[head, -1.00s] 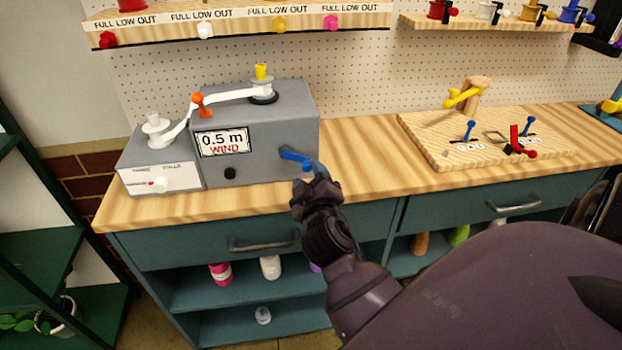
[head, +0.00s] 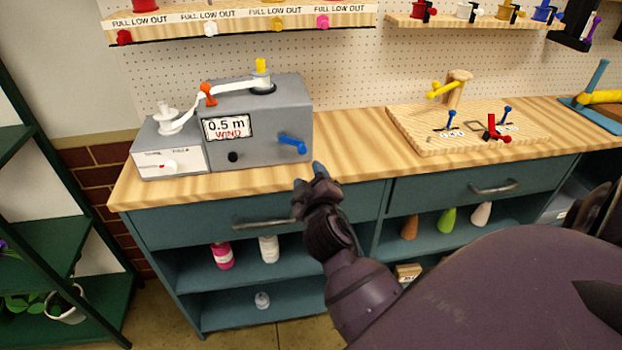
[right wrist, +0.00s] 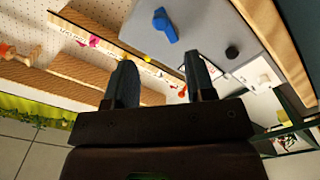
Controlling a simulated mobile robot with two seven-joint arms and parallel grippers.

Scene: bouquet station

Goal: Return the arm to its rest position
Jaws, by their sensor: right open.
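My right gripper (head: 317,178) is in front of the bench's front edge, below and right of the grey winding machine (head: 275,130). In the head view its fingers point up toward the bench and hold nothing. In the right wrist view the two fingers of the gripper (right wrist: 163,82) stand apart with nothing between them. The machine's blue lever (head: 293,145) is clear of the gripper; it also shows beyond the fingertips in the right wrist view (right wrist: 165,24). My left gripper is not in view.
The wooden bench top (head: 350,150) has a drawer (head: 260,214) and open shelves below. A wooden board (head: 420,140) with small coloured levers lies to the right. A green shelf stand (head: 40,265) is at the left. The bench top between machine and board is clear.

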